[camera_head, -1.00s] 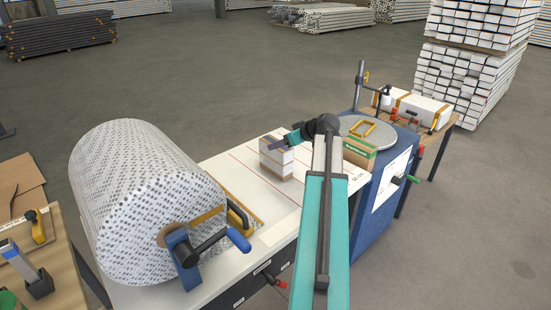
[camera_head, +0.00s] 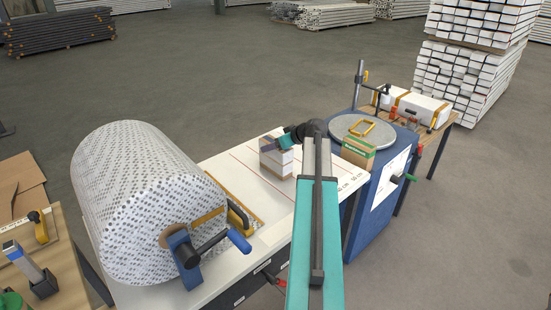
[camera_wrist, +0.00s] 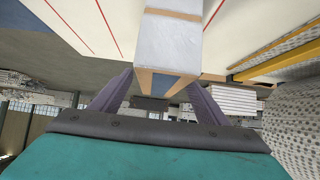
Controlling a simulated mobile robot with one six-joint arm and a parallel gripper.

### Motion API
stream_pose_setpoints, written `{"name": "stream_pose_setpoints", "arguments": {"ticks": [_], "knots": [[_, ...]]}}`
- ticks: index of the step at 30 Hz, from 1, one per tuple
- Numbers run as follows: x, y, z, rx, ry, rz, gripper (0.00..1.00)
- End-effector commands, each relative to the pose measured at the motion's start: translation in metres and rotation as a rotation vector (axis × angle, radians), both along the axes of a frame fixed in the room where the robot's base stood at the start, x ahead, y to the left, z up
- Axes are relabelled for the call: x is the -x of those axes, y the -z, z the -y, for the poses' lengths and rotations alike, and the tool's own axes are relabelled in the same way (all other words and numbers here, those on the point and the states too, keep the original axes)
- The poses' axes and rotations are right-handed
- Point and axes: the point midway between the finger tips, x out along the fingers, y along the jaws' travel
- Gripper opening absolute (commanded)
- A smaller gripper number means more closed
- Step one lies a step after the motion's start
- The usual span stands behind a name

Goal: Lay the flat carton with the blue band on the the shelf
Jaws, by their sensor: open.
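A small block of brown and white cartons (camera_head: 276,162) stands on the white bench. In the wrist view, a carton end with a blue band between brown parts (camera_wrist: 166,84) lies between my fingers, beside a large white face (camera_wrist: 172,42). I cannot tell exactly where one carton ends and another begins. My gripper (camera_head: 287,139) is at the upper right of this block, partly hiding it. In the wrist view my gripper (camera_wrist: 160,84) is open, one finger on each side of the carton; contact cannot be told. I cannot identify the shelf.
A green-banded carton (camera_head: 357,153) and a round grey plate (camera_head: 362,129) are on the blue cabinet (camera_head: 372,215). White bench surface (camera_head: 238,170) is bare between roll and block.

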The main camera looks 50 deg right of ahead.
Motion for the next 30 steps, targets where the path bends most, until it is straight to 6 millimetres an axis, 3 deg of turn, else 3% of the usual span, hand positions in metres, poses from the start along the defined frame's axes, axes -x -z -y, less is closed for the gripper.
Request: {"name": "stream_pose_setpoints", "arguments": {"ticks": [4, 16, 30], "knots": [[0.0, -0.0001, -0.0002, 0.0, 0.0, 0.0, 0.69], [-0.0001, -0.0002, -0.0004, 0.0, 0.0, 0.0, 0.01], [-0.0006, -0.0042, -0.0002, 0.0, 0.0, 0.002, 0.0]]}}
